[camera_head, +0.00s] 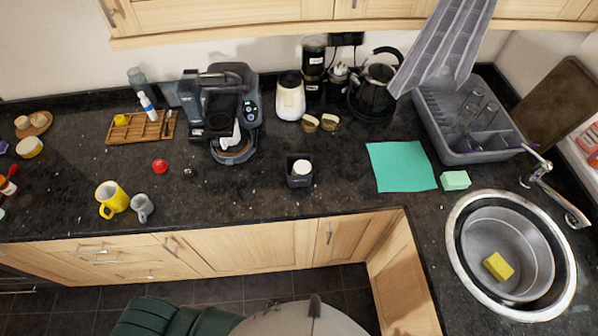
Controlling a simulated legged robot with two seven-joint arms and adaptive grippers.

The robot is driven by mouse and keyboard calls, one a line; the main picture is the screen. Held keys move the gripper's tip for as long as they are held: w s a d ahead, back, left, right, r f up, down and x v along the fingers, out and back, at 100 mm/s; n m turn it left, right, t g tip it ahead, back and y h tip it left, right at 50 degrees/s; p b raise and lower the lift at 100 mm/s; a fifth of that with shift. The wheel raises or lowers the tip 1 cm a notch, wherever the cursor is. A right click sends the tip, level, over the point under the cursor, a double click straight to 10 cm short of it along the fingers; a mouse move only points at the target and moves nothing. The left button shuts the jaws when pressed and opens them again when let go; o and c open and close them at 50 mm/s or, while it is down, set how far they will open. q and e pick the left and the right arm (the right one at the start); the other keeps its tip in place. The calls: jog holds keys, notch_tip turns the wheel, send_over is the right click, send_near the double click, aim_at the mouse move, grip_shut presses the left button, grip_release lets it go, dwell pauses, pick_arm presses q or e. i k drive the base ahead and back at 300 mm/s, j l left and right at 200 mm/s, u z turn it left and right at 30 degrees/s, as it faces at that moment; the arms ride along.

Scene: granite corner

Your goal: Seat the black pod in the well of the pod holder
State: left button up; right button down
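A small dark object (188,171) lies on the counter right of a red piece (160,166); it may be the black pod, but it is too small to be sure. A black coffee machine (228,82) stands behind it, with a white part and a round base at its front. I cannot clearly make out a pod holder or its well. A square black container (299,181) with a white round thing (302,167) in its top stands apart on the front counter. Neither of my grippers shows.
A yellow mug (112,199) and grey cup (142,207) stand near the front edge. A wooden tray (126,132), white canister (290,98) and kettle (373,88) are behind. A teal mat (401,166), dish rack (443,143) and sink (508,250) are right. The front-centre counter is mostly clear.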

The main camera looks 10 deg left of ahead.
aim_at(218, 125)
jog(key=u, duration=1.45)
